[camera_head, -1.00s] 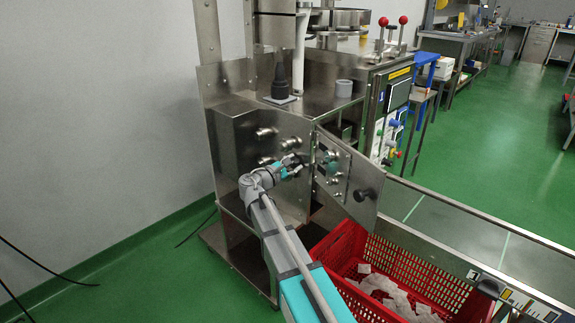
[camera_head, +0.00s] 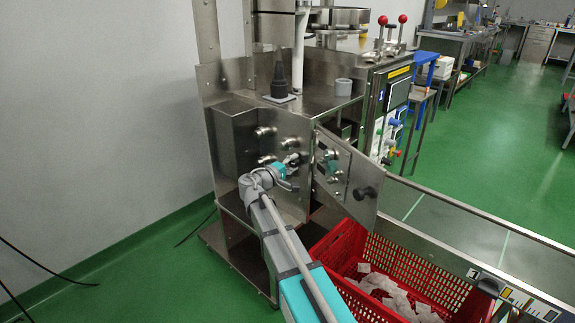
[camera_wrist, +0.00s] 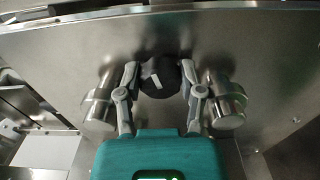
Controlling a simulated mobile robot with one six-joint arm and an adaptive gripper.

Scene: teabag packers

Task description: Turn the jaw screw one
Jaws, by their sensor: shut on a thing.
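The jaw screw appears as a black round knob (camera_wrist: 160,74) with a white mark line, on a steel panel in the wrist view. My gripper (camera_wrist: 159,82) has a grey finger on each side of the knob and is shut on it. The white mark slants a little from upright. In the head view my gripper (camera_head: 292,166) is at the front of the steel machine (camera_head: 236,150), left of a hinged panel. The knob is small there and partly covered by my gripper.
Shiny metal cylinders (camera_wrist: 102,100) and (camera_wrist: 225,102) stand close to both fingers. The open steel panel (camera_head: 345,180) with a black knob (camera_head: 363,193) is just right of my arm. A red crate (camera_head: 350,245) of teabags lies below. A conveyor rail runs right.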

